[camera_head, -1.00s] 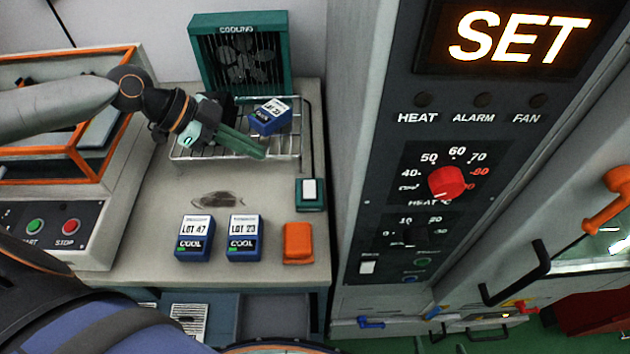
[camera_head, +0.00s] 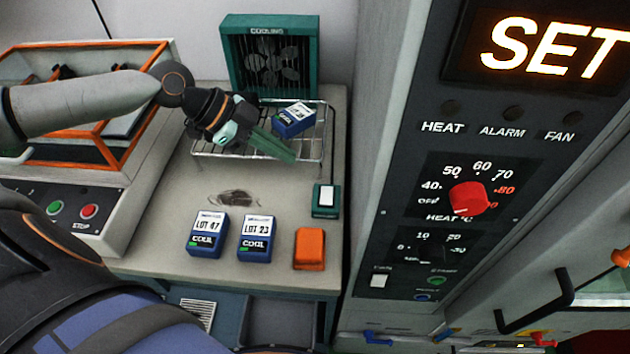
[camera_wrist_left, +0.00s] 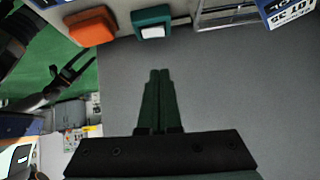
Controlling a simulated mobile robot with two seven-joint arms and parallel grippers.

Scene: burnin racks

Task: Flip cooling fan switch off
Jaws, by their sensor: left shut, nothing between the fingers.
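The cooling fan (camera_head: 268,62) is a teal box marked COOLING at the back of the bench. A teal switch with a white rocker (camera_head: 325,198) sits at the bench's right edge; it also shows at the top of the left wrist view (camera_wrist_left: 152,28). My left gripper (camera_head: 291,158) has green fingers, shut and empty, over the front right of the wire rack. In the left wrist view its fingertips (camera_wrist_left: 159,75) appear below the switch in the picture, apart from it.
A blue LOT box (camera_head: 293,120) sits tilted on the wire rack (camera_head: 213,167). Blue boxes LOT 47 (camera_head: 207,235) and LOT 23 (camera_head: 256,240) and an orange block (camera_head: 310,249) stand at the front. The control panel cabinet (camera_head: 400,130) rises close on the right.

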